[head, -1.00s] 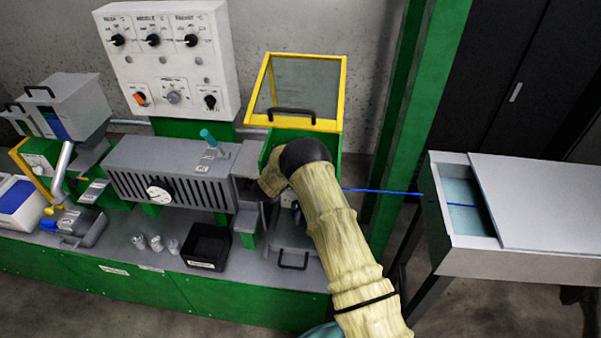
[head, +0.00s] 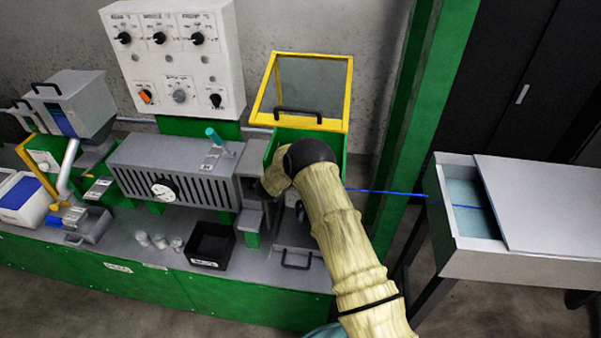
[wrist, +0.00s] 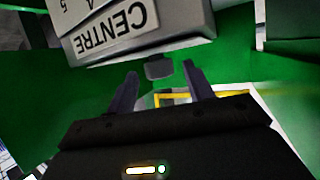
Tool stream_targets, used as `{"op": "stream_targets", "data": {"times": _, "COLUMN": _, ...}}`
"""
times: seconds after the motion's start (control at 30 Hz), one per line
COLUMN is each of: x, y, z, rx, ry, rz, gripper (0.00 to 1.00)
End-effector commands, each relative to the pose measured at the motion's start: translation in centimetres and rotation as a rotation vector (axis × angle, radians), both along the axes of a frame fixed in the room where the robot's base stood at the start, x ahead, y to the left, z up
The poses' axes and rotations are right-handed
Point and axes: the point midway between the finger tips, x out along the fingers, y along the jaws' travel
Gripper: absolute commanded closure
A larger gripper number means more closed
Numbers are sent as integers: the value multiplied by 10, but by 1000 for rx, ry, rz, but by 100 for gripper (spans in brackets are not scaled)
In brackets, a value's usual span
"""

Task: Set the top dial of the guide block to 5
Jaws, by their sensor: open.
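The guide block (wrist: 185,22) shows in the wrist view as a grey block at the top, with a white plate reading "CENTRE" upside down. Part of digits, including a 5, shows at the top edge. A small dark grey knob (wrist: 158,68) sticks out below the block. My gripper (wrist: 159,72) is open, its two dark fingers on either side of the knob; I cannot tell whether they touch it. In the head view my own wrist and forearm hide the gripper and most of the block.
A raised yellow-framed clear lid (head: 313,85) stands behind my wrist. A grey slotted trough (head: 180,180) lies left, with a black bin (head: 211,245) in front. A blue cable (head: 385,191) runs right to a grey box (head: 470,262). A green post (head: 405,110) stands behind.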

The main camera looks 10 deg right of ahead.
Motion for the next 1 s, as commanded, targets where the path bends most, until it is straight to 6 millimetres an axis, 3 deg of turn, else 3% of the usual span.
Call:
{"op": "stream_targets", "data": {"times": 0.23, "x": -18, "y": 15, "z": 9, "rx": 1, "ry": 0, "rz": 2, "gripper": 48}}
{"op": "stream_targets", "data": {"times": 1.0, "x": -120, "y": 103, "z": 62, "rx": 0, "ry": 0, "rz": 9, "gripper": 48}}
